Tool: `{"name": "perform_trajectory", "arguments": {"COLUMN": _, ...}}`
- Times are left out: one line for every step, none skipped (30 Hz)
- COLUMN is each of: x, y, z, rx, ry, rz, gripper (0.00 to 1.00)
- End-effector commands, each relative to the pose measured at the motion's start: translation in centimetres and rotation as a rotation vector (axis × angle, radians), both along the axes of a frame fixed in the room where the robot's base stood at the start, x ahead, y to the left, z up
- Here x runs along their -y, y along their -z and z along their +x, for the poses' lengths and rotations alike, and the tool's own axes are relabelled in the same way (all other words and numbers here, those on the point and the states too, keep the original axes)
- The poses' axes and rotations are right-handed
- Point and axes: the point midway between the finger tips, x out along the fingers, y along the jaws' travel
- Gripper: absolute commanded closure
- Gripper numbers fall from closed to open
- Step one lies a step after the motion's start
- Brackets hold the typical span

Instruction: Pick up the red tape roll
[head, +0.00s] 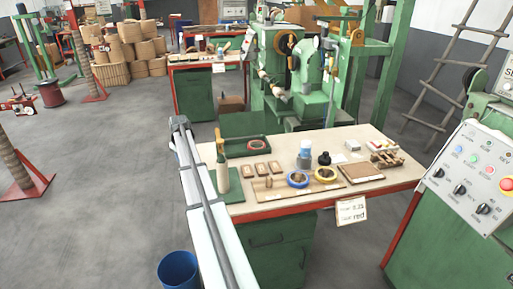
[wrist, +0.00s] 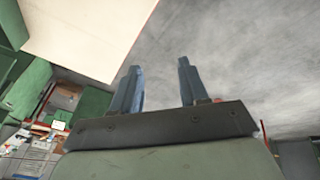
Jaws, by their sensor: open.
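A small red ring that looks like the red tape roll (head: 257,143) lies flat near the back edge of the workbench, left of the middle. My arm rises at the left end of the bench in the head view, well left of the red roll. The wrist view shows no tape roll.
The workbench (head: 385,183) holds small wooden blocks (head: 260,170), a white-and-blue bottle (head: 305,154), a dark bottle (head: 324,158) and a brown board (head: 360,172). An upright post (head: 221,150) stands at its left end. Green machinery (head: 318,85) stands behind; a control panel (head: 475,175) is at right.

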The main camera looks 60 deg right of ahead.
Motion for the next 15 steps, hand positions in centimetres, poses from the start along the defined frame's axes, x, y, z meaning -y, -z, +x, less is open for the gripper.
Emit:
{"name": "perform_trajectory", "arguments": {"x": 2.2, "y": -2.5, "z": 0.3, "rx": 0.019, "ry": 0.006, "rz": -0.019, "gripper": 0.56}}
{"name": "perform_trajectory", "arguments": {"x": 3.2, "y": -3.8, "z": 0.3, "rx": 0.027, "ry": 0.007, "rz": -0.029, "gripper": 0.56}}
{"name": "perform_trajectory", "arguments": {"x": 4.5, "y": -5.4, "z": 0.1, "rx": 0.038, "ry": 0.009, "rz": -0.043, "gripper": 0.56}}
{"name": "perform_trajectory", "arguments": {"x": 5.6, "y": -6.6, "z": -0.1, "rx": 0.046, "ry": 0.012, "rz": -0.051, "gripper": 0.56}}
{"name": "perform_trajectory", "arguments": {"x": 6.6, "y": -7.8, "z": -0.3, "rx": 0.054, "ry": 0.015, "rz": -0.060, "gripper": 0.56}}
{"name": "perform_trajectory", "arguments": {"x": 8.1, "y": -9.2, "z": -0.9, "rx": 0.063, "ry": 0.022, "rz": -0.069, "gripper": 0.56}}
{"name": "perform_trajectory", "arguments": {"x": 9.3, "y": -10.3, "z": -1.4, "rx": 0.070, "ry": 0.030, "rz": -0.073, "gripper": 0.56}}
{"name": "perform_trajectory", "arguments": {"x": 10.3, "y": -11.0, "z": -2.1, "rx": 0.075, "ry": 0.040, "rz": -0.073, "gripper": 0.56}}
{"name": "perform_trajectory", "arguments": {"x": 11.5, "y": -11.5, "z": -3.0, "rx": 0.078, "ry": 0.052, "rz": -0.068, "gripper": 0.56}}
{"name": "perform_trajectory", "arguments": {"x": 12.3, "y": -11.6, "z": -3.8, "rx": 0.081, "ry": 0.064, "rz": -0.062, "gripper": 0.56}}
{"name": "perform_trajectory", "arguments": {"x": 13.1, "y": -11.7, "z": -4.7, "rx": 0.082, "ry": 0.075, "rz": -0.054, "gripper": 0.56}}
{"name": "perform_trajectory", "arguments": {"x": 14.2, "y": -11.7, "z": -5.8, "rx": 0.082, "ry": 0.091, "rz": -0.042, "gripper": 0.56}}
{"name": "perform_trajectory", "arguments": {"x": 14.9, "y": -11.6, "z": -6.7, "rx": 0.085, "ry": 0.106, "rz": -0.031, "gripper": 0.56}}
{"name": "perform_trajectory", "arguments": {"x": 15.7, "y": -11.4, "z": -7.7, "rx": 0.086, "ry": 0.120, "rz": -0.020, "gripper": 0.56}}
{"name": "perform_trajectory", "arguments": {"x": 16.8, "y": -11.1, "z": -9.0, "rx": 0.087, "ry": 0.140, "rz": -0.003, "gripper": 0.56}}
